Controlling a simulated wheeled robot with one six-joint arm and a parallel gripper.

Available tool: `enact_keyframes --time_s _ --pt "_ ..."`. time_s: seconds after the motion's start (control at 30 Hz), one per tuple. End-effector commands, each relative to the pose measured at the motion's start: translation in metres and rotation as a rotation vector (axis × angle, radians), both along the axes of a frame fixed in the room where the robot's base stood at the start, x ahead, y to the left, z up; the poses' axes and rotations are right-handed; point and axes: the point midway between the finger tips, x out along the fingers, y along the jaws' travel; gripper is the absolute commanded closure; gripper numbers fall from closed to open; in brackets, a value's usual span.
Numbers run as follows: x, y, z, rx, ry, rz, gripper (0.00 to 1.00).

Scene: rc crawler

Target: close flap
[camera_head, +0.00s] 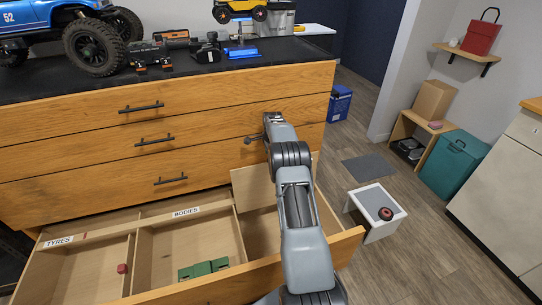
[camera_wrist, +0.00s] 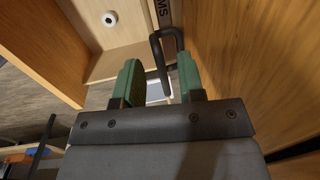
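A light wooden panel (camera_head: 252,187), which looks like the flap, stands tilted up at the right compartment of the open bottom drawer (camera_head: 345,244); my arm covers part of it. My gripper (camera_wrist: 158,78) has green fingers set apart. A black bar handle (camera_wrist: 168,48) lies in the gap between them, close to the right finger; I cannot tell whether they touch. In the head view my wrist is at the cabinet's front, above the drawer's right part, and the fingertips cannot be made out.
The drawer's other compartments carry labels for tyres and bodies. They hold a small red piece (camera_head: 122,268) and a green block (camera_head: 203,269). A white stool (camera_head: 376,210) with a dark red round thing stands on the right. Models and tools cover the cabinet top (camera_head: 220,62).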

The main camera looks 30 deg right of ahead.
Motion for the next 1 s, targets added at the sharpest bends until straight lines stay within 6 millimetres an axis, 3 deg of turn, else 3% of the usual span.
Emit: enact_keyframes --time_s 0.4,0.77,1.0 --pt "0.0006 0.0002 -0.0050 0.000 0.000 0.000 0.65" --pt "0.0005 0.0001 -0.0047 0.000 0.000 0.000 0.99" --pt "0.0005 0.0000 -0.0046 0.000 0.000 0.000 1.00"
